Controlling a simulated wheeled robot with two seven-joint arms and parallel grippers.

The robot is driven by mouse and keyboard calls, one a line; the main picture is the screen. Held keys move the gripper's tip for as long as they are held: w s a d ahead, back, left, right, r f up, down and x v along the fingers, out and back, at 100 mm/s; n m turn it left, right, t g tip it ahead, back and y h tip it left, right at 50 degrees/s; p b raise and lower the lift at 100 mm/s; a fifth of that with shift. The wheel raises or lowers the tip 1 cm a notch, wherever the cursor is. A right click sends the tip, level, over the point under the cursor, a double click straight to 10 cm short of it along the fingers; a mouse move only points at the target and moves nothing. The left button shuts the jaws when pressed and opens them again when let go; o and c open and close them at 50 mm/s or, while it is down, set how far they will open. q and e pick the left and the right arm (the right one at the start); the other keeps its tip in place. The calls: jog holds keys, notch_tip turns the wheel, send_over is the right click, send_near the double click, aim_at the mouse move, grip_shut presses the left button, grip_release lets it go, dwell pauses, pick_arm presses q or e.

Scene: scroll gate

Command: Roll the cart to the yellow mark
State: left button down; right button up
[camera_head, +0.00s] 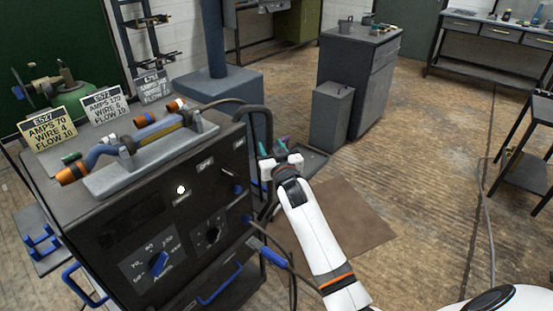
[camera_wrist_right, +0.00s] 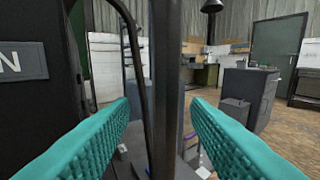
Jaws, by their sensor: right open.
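The cart is a dark welding machine (camera_head: 190,235) with dials and blue handles, at the left of the head view. A torch with orange and blue parts (camera_head: 140,137) lies in a grey holder on its top. My right gripper (camera_head: 274,152) is at the cart's right rear side; its teal fingers are open. In the right wrist view a dark vertical post (camera_wrist_right: 165,75) stands between the spread fingers (camera_wrist_right: 160,110); I cannot tell whether they touch it. My left gripper is not in view. I see no yellow floor mark.
Three number signs (camera_head: 102,105) stand on the machine top, one of them yellow. A brown mat (camera_head: 350,215) lies on the floor right of the cart. A grey cabinet (camera_head: 360,80) and workbench (camera_head: 490,40) stand behind.

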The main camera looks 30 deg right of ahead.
jog(key=s, duration=0.3)
jog(key=s+a, duration=0.1)
jog(key=s, duration=0.1)
jog(key=shift+s+a, duration=0.15)
jog(key=shift+s, duration=0.25)
jog(key=s+a+f+n+g+y, duration=0.1)
jog(key=s+a+f+g, duration=0.25)
jog(key=s+f, duration=0.4)
jog(key=s+a+f+n+g+y, duration=0.1)
jog(key=s+a+f+g, duration=0.1)
jog(key=s+f+g, duration=0.5)
jog(key=s+a+f+n+g+y, duration=0.1)
jog(key=s+a+g, duration=0.15)
jog(key=s, duration=0.85)
jog(key=s+a+f+n+g+y, duration=0.1)
jog(key=s+a, duration=0.2)
jog(key=s, duration=0.8)
notch_tip(320, 180, down, 21)
jog(key=g+p, duration=0.1)
jog(key=p, duration=0.2)
jog(key=s+d+f+g+p, duration=0.1)
jog(key=s+d+f+p, duration=0.1)
jog(key=s+f, duration=1.3)
jog(key=shift+s+d+f+n+g+h+p, duration=0.2)
jog(key=shift+s+d+n+g+h+p, duration=0.15)
jog(key=shift+s+d, duration=0.45)
